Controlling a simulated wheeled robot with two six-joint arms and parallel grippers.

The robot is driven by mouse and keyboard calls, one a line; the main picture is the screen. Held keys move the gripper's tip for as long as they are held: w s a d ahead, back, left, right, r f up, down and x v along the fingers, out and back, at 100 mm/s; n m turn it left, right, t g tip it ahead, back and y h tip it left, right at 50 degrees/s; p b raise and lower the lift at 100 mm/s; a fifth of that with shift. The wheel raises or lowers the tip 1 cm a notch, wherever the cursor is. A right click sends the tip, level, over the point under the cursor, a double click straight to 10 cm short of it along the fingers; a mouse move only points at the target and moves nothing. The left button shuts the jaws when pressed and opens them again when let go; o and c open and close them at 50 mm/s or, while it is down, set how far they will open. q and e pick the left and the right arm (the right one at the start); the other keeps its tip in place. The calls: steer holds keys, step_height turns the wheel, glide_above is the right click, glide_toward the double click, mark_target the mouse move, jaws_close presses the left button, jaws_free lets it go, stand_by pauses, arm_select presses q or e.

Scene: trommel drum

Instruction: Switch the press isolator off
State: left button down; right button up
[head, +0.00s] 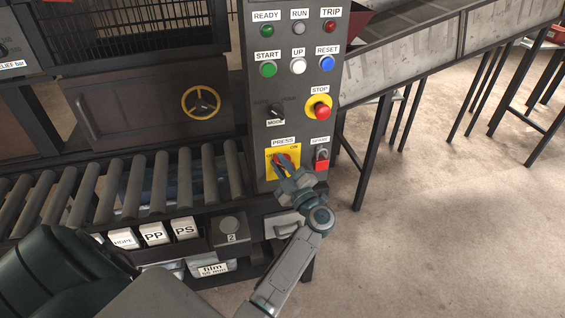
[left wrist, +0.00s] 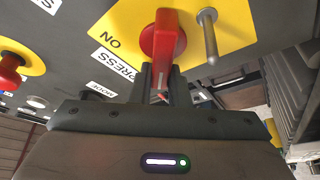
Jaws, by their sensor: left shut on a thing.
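The press isolator (head: 280,157) is a red rotary handle on a yellow plate (head: 270,167), low on the grey control panel, under a PRESS label. My left gripper (head: 287,170) is at the handle, covering part of it. In the left wrist view, the red handle (left wrist: 164,38) stands between the dark fingertips (left wrist: 161,80), which are shut on its near end. The ON mark (left wrist: 110,40) shows on the plate to one side of the handle. The opposite mark is hard to read. My right gripper is not in view.
A metal pin (left wrist: 208,38) sticks out of the plate beside the handle. On the panel are a red STOP button (head: 319,108), a MODE knob (head: 275,111) and a small red part (head: 321,161) at right. A roller conveyor (head: 130,185) lies left; the floor at right is open.

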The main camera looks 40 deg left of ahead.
arm_select(q)
steer(key=shift+s+a+f+n+g+h+b, duration=0.15)
steer(key=shift+f+n+g+h, duration=0.2)
steer(key=shift+n, duration=1.1)
steer(key=shift+d+f+n+g+h+b, duration=0.15)
steer(key=shift+n+g+h, duration=0.3)
steer(key=shift+n, duration=1.05)
steer(key=shift+s+a+f+n+g+h+b, duration=0.15)
steer(key=shift+f+n+g+h, duration=0.25)
steer(key=shift+n, duration=1.05)
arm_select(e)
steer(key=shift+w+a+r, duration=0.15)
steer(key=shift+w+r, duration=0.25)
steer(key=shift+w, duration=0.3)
arm_select(q)
steer(key=shift+r, duration=0.15)
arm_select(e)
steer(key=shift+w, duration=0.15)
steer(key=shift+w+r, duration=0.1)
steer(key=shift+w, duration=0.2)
arm_select(q)
steer(key=c, duration=1.4)
jaws_free()
